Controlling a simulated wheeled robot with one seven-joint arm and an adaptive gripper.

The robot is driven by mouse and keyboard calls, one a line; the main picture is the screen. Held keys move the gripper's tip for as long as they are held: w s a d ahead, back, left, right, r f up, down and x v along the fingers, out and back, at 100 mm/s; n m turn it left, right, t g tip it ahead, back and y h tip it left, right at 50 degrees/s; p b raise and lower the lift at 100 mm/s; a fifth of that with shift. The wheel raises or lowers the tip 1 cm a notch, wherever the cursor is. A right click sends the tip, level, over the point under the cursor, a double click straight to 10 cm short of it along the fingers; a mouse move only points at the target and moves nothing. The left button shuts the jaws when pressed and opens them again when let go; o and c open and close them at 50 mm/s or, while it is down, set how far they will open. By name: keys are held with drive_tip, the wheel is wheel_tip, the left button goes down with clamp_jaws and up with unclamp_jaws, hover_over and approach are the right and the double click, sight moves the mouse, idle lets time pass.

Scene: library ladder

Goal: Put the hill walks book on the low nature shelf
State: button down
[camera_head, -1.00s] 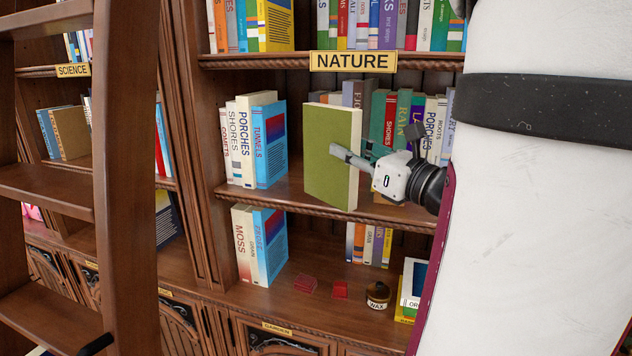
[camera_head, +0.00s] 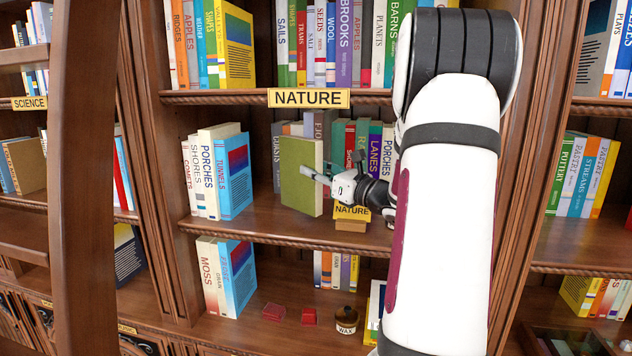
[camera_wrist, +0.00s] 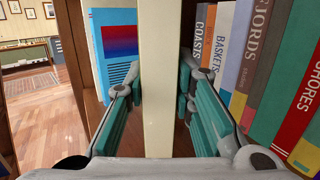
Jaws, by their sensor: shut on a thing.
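My gripper (camera_head: 312,174) is shut on a green book (camera_head: 298,178), held upright with its plain green cover towards the head camera. No title shows, so I cannot tell from the lettering whether it is the hill walks book. In the wrist view the book's cream edge (camera_wrist: 158,60) stands between the two fingers. The book is at the middle shelf (camera_head: 268,226) under the large NATURE sign (camera_head: 308,98). I cannot tell whether its lower edge touches the board. A smaller NATURE sign (camera_head: 352,211) on a wooden block stands beside it. The low shelf (camera_head: 270,290) is beneath.
Blue Tunnels (camera_head: 234,175) and other books stand left of the held book; a row including Lanes (camera_head: 374,150) stands behind it. The low shelf holds books (camera_head: 237,275), red objects (camera_head: 274,312) and a wax jar (camera_head: 346,320). A ladder (camera_head: 85,180) stands at left.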

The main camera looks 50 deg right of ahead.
sight(319, 184)
drive_tip(key=shift+s+f, duration=0.1)
drive_tip(key=shift+f, duration=1.4)
drive_tip(key=c, duration=1.4)
unclamp_jaws()
drive_tip(key=shift+f, duration=0.1)
drive_tip(key=shift+o, duration=0.2)
